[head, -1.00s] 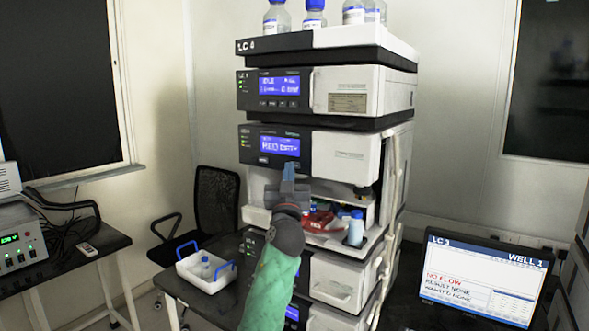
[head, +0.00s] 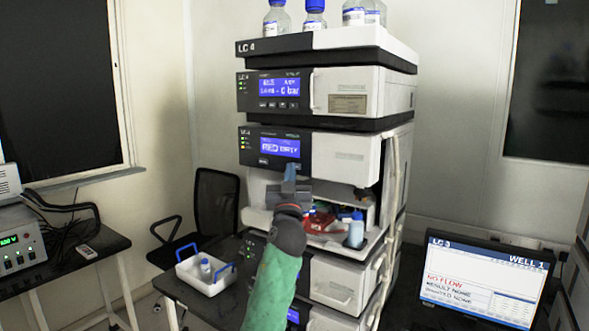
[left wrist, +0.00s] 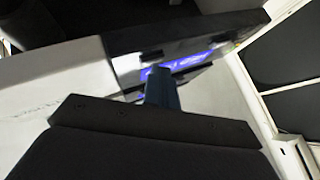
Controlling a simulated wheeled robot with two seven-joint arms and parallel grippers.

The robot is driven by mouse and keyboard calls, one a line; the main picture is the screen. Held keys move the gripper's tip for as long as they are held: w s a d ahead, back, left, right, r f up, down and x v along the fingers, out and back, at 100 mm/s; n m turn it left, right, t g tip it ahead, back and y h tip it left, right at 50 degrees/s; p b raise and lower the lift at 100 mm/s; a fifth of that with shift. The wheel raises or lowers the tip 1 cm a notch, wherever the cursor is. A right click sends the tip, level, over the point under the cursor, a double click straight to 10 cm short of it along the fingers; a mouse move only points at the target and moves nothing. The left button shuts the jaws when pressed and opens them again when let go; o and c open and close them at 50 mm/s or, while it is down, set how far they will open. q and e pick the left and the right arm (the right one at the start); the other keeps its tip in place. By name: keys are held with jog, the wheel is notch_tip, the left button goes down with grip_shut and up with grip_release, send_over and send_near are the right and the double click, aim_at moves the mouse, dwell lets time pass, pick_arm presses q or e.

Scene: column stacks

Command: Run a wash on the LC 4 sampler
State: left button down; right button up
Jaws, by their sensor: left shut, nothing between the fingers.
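The LC 4 stack (head: 274,47) stands in the middle of the head view, with bottles on top. Its sampler module (head: 345,157) has a lit blue display (head: 280,147) and small buttons below it. Under that front is an open bay with bottles and a red item. My left gripper (head: 289,172) is shut and empty, its blue fingertips just below the display's button row. Whether the tips touch the panel cannot be told. In the left wrist view the shut fingers (left wrist: 160,85) point at the lit display (left wrist: 185,66). My right gripper is not in view.
A white tray with blue handles (head: 204,271) sits on the bench left of the stack. A monitor labelled LC 3 (head: 485,280) stands at the lower right. A black chair (head: 215,205) is behind the bench. A power supply (head: 18,240) is at far left.

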pick_arm(q)
jog(key=shift+w+d, duration=0.1)
dwell(0.6)
jog(key=shift+s+a, duration=0.5)
jog(key=shift+s, duration=0.2)
jog(key=shift+s+a+p, duration=0.5)
jog(key=shift+s+a, duration=0.25)
jog(key=shift+s, duration=0.25)
jog(key=shift+s+a+p, duration=0.45)
jog(key=shift+s+a, duration=0.3)
jog(key=shift+s, duration=0.25)
